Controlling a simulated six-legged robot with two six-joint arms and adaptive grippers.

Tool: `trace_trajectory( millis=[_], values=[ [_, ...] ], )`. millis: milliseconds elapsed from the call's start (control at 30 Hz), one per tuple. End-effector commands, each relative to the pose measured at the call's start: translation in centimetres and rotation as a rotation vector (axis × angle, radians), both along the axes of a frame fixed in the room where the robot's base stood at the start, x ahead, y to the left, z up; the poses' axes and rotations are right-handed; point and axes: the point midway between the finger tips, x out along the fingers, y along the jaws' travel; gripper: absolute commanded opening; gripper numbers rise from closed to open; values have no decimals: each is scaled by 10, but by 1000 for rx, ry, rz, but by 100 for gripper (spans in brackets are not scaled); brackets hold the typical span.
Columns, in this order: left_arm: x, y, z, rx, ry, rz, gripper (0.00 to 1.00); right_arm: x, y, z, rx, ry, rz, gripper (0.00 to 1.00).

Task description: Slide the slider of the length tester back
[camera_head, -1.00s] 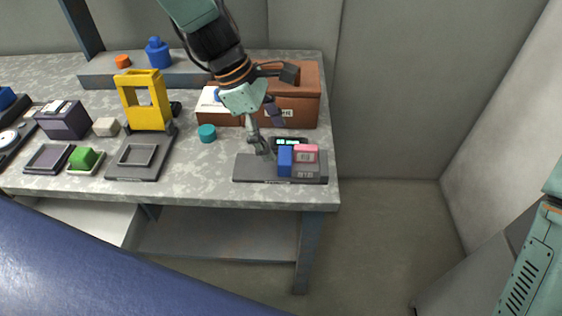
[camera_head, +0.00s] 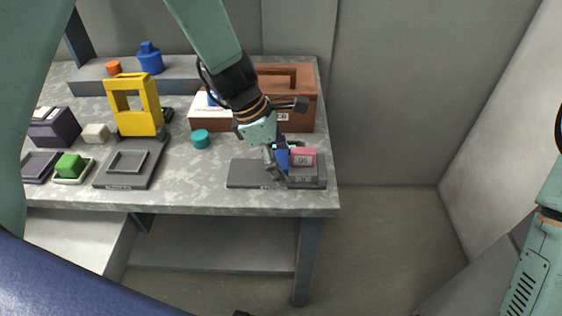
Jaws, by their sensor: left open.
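The length tester (camera_head: 246,174) is a flat dark grey base at the right front of the bench, with its front edge facing me. Its blue slider (camera_head: 283,160) stands upright on the base, partly hidden by my left gripper. A pink-red block (camera_head: 303,158) with a pale number face stands at its right on a grey part. My left gripper (camera_head: 277,163) reaches down from above, open, its fingers at the slider's left and far side. I cannot tell if they touch it. My right gripper is out of view.
A brown box (camera_head: 306,112) stands close behind the tester. The bench's right edge lies just beyond the tester.

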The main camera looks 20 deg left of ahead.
Motion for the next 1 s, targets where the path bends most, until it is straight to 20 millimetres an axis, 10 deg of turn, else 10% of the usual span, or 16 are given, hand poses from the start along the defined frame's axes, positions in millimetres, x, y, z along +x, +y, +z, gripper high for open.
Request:
trace_trajectory(
  millis=[200,1000],
  values=[
    [-1,1,0,0,0,0,78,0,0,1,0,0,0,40],
    [-1,0,1,-1,0,0,10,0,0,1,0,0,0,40]
  ],
)
